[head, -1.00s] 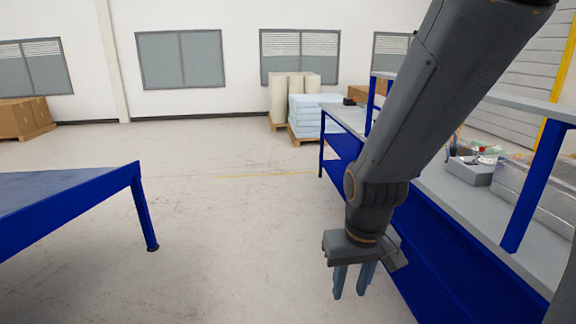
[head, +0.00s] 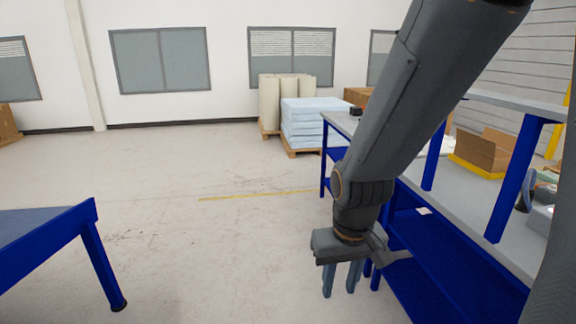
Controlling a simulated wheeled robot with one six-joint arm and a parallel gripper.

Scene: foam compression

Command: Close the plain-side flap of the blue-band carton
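An open brown cardboard carton (head: 482,151) stands at the right on the grey bench top, partly behind a blue upright and my arm. Its flaps stand up or outward. No blue band shows on it, and I cannot tell which flap is the plain-side one. My gripper (head: 341,281) hangs in the lower middle, fingers pointing down, with a gap between them and nothing held. It is in front of the bench and well apart from the carton.
The blue-framed bench (head: 458,205) with a raised shelf (head: 515,103) runs along the right. The carton sits on something yellow (head: 477,168). A blue table (head: 45,235) is at the left. Blue foam sheets (head: 315,122) stand on a pallet behind. The floor between is clear.

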